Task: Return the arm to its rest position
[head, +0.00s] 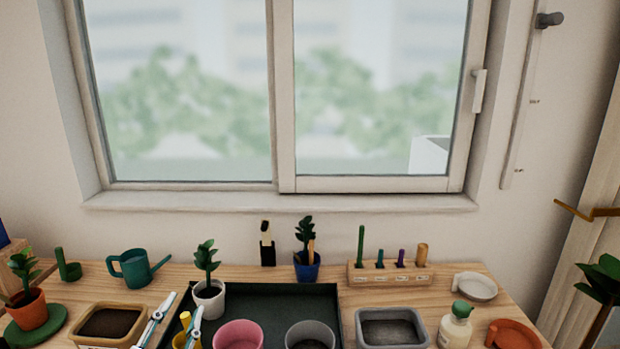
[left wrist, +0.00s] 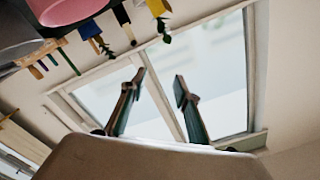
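My left gripper (head: 181,308) shows at the bottom of the head view, above the front of the table, between the soil box and the white pot in the picture. Its two fingers are spread apart. In the left wrist view the same gripper (left wrist: 160,80) is open, with nothing between its fingers and the window behind them. The rest of the left arm is cut off below the head view. My right arm and gripper do not show.
The wooden table (head: 345,272) holds a dark tray (head: 262,303) with a pink pot (head: 238,334) and grey pot (head: 310,335).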

